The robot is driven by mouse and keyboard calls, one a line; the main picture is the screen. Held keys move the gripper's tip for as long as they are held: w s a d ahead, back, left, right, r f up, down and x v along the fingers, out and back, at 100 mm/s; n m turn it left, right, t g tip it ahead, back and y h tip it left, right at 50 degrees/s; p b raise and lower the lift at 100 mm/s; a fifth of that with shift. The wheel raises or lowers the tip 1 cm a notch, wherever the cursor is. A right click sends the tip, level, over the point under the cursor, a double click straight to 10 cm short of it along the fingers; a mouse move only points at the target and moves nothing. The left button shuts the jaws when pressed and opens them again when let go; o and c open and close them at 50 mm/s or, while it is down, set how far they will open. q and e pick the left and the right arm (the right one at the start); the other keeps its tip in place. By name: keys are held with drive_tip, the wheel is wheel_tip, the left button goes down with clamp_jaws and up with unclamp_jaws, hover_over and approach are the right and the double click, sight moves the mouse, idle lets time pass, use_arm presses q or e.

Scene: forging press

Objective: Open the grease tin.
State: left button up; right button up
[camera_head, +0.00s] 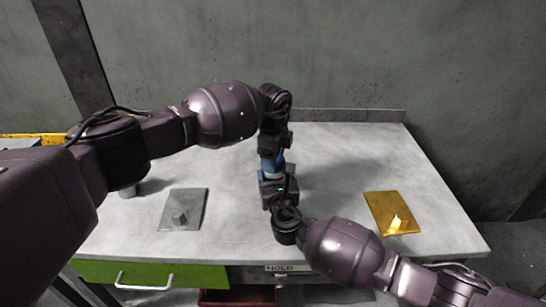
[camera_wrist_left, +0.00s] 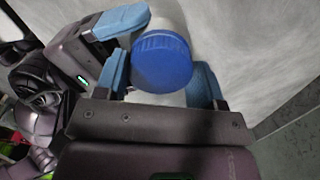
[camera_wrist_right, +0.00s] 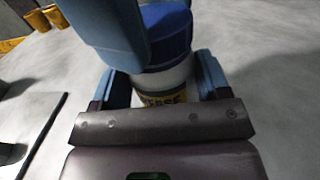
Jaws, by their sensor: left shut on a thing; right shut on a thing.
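The grease tin is a white cylinder (camera_wrist_right: 178,76) with a yellow label and a ribbed blue lid (camera_wrist_left: 162,64). It is upright over the middle of the table, mostly hidden by my grippers in the head view. My left gripper (camera_wrist_left: 160,82) comes from above, with its blue fingers on either side of the lid, shut on it. My right gripper (camera_wrist_right: 164,84) is shut around the white body below the lid. The lid sits on top of the body; I cannot tell whether it has turned. Whether the tin's base touches the table is hidden.
A grey plate (camera_head: 195,197) with a small grey block lies on the left of the table. A yellow plate (camera_head: 378,203) with a glowing block (camera_head: 395,222) lies on the right. A green drawer (camera_head: 190,275) is at the front left. Yellow cylinders (camera_wrist_right: 38,20) show in the right wrist view.

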use_arm(q)
drive_tip(key=shift+r, duration=0.4)
drive_tip(key=shift+r, duration=0.35)
drive_tip(key=shift+r, duration=0.45)
drive_tip(key=shift+r, duration=1.9)
use_arm(e)
drive_tip(key=o, duration=1.8)
